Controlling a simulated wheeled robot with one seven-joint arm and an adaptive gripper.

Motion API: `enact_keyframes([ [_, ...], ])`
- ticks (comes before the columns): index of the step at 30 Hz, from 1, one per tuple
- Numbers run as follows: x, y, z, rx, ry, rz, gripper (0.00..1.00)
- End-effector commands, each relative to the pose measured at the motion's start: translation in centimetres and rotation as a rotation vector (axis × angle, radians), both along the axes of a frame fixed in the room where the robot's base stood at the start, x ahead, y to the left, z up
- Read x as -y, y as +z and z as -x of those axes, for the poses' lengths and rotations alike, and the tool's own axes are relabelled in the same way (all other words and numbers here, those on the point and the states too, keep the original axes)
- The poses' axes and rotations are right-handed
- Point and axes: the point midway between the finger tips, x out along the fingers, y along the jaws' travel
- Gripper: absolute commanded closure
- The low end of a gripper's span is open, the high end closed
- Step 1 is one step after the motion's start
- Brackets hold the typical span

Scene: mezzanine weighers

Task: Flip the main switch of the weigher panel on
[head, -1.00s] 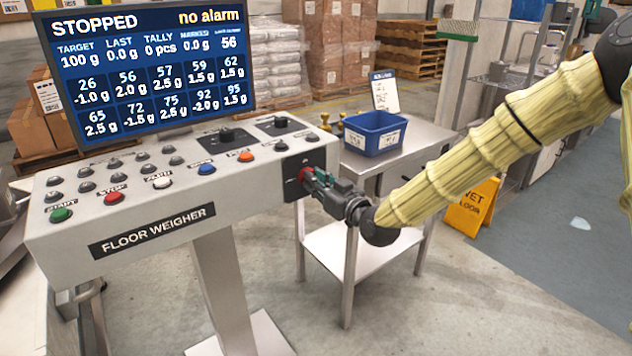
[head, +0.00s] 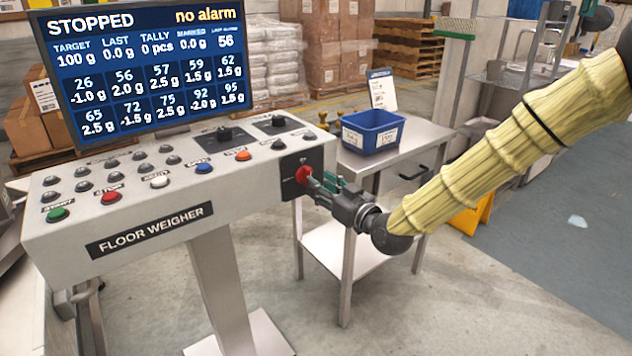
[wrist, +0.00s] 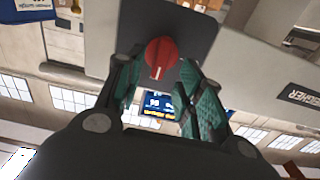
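The weigher panel (head: 175,245) is a light grey console labelled FLOOR WEIGHER, with a screen (head: 145,75) reading STOPPED and no alarm. The main switch, a red rotary knob (head: 303,175), sits on a dark plate at the panel's right end. In the wrist view the red knob (wrist: 161,56) shows a white mark near its lower edge. My gripper (head: 318,183) is just right of the knob in the head view. Its green-padded fingers (wrist: 160,90) are spread apart in the wrist view, with the knob just beyond the tips and nothing held.
Several buttons line the panel top, with two black knobs (head: 224,134) behind them. A steel side table (head: 415,150) holding a blue bin (head: 372,132) stands behind my gripper. A yellow wet-floor sign (head: 470,212) is partly hidden by my arm.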

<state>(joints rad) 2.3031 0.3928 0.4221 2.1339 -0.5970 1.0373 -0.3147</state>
Motion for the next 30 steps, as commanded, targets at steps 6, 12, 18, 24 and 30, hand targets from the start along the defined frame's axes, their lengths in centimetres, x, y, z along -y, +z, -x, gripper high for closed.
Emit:
enact_keyframes([
  [6,2.5,0.0,3.3,-0.001,-0.002,-0.001,0.62],
  [12,4.1,0.0,5.5,-0.001,-0.002,-0.002,0.62],
  [18,4.9,0.0,6.5,-0.001,-0.001,-0.002,0.62],
  [24,4.9,0.0,6.7,-0.001,-0.001,-0.001,0.62],
  [30,4.9,-0.5,6.7,-0.012,-0.002,0.001,0.62],
])
